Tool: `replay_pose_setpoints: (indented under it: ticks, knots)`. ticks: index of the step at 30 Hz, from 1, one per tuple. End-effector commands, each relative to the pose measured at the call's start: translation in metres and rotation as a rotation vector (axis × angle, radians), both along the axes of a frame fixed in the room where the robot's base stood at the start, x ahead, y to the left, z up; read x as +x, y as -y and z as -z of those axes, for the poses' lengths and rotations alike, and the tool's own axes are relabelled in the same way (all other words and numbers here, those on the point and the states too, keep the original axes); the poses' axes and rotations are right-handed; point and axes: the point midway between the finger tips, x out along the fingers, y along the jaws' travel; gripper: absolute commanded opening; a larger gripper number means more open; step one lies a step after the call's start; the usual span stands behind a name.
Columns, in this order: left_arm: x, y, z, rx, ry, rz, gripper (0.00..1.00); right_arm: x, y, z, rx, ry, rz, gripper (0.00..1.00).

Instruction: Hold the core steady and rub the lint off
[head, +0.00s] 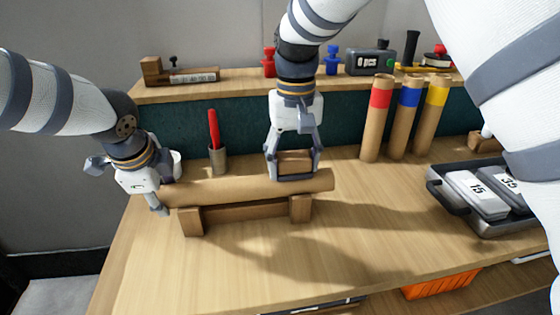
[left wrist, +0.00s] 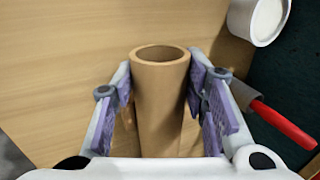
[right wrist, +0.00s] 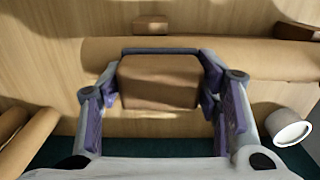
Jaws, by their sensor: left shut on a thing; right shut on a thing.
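The core, a brown cardboard tube (head: 235,188), lies level across a wooden cradle (head: 245,211) with two uprights. My left gripper (head: 165,196) is shut on the core's left end; the left wrist view shows the open tube end (left wrist: 160,100) between its fingers. My right gripper (head: 294,172) is shut on a brown block (head: 295,161), at the top of the core near its right end. The right wrist view shows the block (right wrist: 160,82) between the fingers, with the core (right wrist: 270,60) running behind it. I cannot make out any lint.
A cup with a red pen (head: 217,157) stands behind the core. Three tubes with red, blue and yellow bands (head: 408,120) stand at the back right. A dark tray (head: 470,215) with numbered weights sits at the right. The table front is clear.

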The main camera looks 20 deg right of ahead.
Motion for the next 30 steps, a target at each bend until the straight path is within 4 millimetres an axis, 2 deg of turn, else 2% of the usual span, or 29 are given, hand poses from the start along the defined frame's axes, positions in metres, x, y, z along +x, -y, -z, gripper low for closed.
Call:
replay_pose_setpoints:
  ticks: [10, 30]
  knots:
    - [0.0, 0.0, 0.001, 0.001, -0.001, 0.0, 0.1, -0.008, 0.031, 0.001, 0.0, -0.004, 0.001, 0.32]
    - [0.0, 0.0, 0.001, 0.0, -0.002, 0.0, 0.1, 0.007, -0.031, 0.001, -0.001, -0.002, -0.002, 0.32]
